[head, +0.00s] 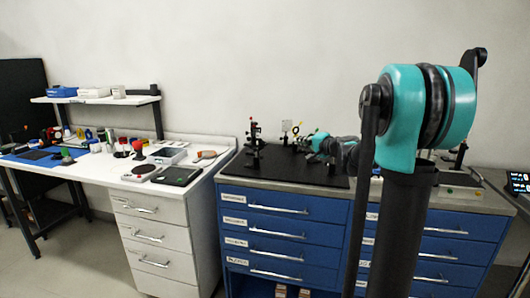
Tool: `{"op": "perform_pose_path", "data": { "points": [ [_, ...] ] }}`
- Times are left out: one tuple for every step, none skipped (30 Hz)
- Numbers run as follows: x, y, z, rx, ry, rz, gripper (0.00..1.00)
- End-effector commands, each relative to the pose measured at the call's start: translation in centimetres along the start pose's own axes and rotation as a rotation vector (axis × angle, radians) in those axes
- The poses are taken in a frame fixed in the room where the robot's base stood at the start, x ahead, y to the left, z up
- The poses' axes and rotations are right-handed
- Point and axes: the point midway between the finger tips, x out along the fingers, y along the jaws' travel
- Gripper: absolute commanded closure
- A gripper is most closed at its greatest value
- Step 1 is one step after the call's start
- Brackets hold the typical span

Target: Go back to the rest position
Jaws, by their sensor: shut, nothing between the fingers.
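My arm rises large at the right of the head view, with a teal joint close to the camera. It reaches back over the blue drawer cabinet (275,222). My gripper (301,146) is small and dark at the far end of the arm, left of a small teal wrist part. It is shut, with nothing seen held in it. It is above the black breadboard (290,171), near small optical posts. Whether it touches any of them cannot be told at this size.
A dark post mount (255,150) stands on the breadboard's left. A white bench (205,158) at left carries a black tablet-like device (177,176), a scale (140,171) and a crowded back area under a shelf (95,99). A screen (518,182) is at far right. Floor shows at lower left.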

Motion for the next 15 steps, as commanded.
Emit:
{"op": "perform_pose_path", "data": {
  "points": [
    [-0.4, 0.4, 0.9, -0.017, -0.013, 0.016, 1.0],
    [-0.6, 0.7, 1.6, -0.03, -0.022, 0.028, 1.0],
    [-1.0, 1.1, 2.4, -0.047, -0.034, 0.044, 1.0],
    [-1.3, 1.5, 3.2, -0.063, -0.046, 0.06, 1.0],
    [-1.6, 1.9, 3.9, -0.078, -0.057, 0.074, 1.0],
    [-2.1, 2.5, 4.9, -0.1, -0.072, 0.095, 1.0],
    [-2.5, 3.0, 5.7, -0.116, -0.085, 0.112, 1.0],
    [-2.9, 3.5, 6.5, -0.134, -0.099, 0.13, 1.0],
    [-3.6, 4.3, 7.7, -0.16, -0.116, 0.156, 1.0],
    [-4.1, 4.9, 8.6, -0.18, -0.13, 0.177, 1.0],
    [-4.8, 5.6, 9.6, -0.202, -0.148, 0.201, 1.0],
    [-5.7, 6.7, 11.0, -0.235, -0.17, 0.237, 1.0],
    [-6.5, 7.7, 12.2, -0.262, -0.19, 0.266, 1.0],
    [-7.5, 8.7, 13.4, -0.29, -0.21, 0.298, 1.0],
    [-8.9, 10.2, 15.1, -0.331, -0.24, 0.345, 1.0]
  ]
}}
